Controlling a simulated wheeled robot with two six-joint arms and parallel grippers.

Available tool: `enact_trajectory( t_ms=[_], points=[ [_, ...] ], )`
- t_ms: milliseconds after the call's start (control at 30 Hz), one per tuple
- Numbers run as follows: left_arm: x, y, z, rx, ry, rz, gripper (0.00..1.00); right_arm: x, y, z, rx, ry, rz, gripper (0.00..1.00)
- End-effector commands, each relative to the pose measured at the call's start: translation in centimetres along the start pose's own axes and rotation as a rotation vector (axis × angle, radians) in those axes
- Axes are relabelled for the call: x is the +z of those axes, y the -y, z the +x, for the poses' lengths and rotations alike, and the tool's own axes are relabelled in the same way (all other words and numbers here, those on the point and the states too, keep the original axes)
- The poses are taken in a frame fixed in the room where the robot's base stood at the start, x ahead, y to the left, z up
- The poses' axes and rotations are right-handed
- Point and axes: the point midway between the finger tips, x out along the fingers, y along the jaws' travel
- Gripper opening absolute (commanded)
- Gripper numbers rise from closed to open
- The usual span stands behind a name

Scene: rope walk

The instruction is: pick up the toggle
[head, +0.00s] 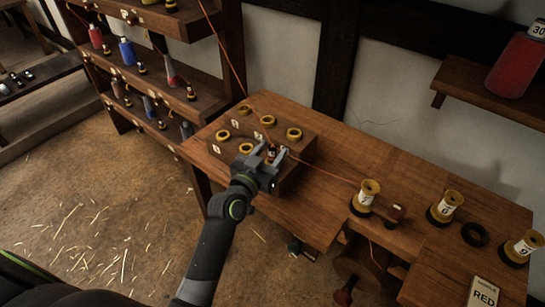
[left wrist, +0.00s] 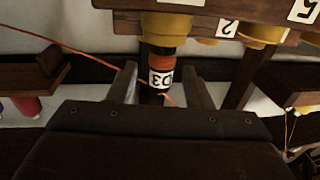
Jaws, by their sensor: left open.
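A small dark peg-like piece with an orange-red band and a white printed label, apparently the toggle (left wrist: 160,62), stands at the front of the wooden block (head: 222,147) with yellow rings. In the left wrist view it is between my left gripper's fingers (left wrist: 158,88), with a gap on each side. In the head view the toggle (head: 271,150) is partly hidden by my left gripper (head: 270,158), which is open around it. A thin orange cord (head: 322,170) passes close by the toggle. My right gripper is not in view.
The block stands on a wooden bench (head: 375,160). A shelf (head: 170,75) with bottles is at the back left. The bench's back middle is clear.

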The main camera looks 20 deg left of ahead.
Motion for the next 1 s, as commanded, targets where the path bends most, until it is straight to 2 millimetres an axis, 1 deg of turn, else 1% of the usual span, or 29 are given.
enact_trajectory(
  t_ms=[33,133,400,467,700,767,1000],
  points=[
    [-0.14,0.0,0.54,0.001,0.001,0.001,0.45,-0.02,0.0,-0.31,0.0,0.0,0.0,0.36],
    [-0.06,0.01,1.14,0.0,0.001,0.001,0.45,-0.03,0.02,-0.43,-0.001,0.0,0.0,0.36],
    [0.05,0.03,1.3,0.0,0.0,0.001,0.45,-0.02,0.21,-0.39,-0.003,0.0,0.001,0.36],
    [0.05,0.03,1.29,0.0,0.0,0.001,0.39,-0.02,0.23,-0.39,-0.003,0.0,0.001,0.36],
    [0.05,0.03,1.27,0.0,0.001,0.001,0.07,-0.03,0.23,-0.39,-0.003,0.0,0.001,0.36],
    [0.05,0.03,1.27,0.0,0.001,0.001,0.0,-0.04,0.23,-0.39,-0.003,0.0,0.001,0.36],
    [-0.15,0.03,1.28,0.0,0.0,0.001,0.0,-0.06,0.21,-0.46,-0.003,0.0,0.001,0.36]
  ],
)
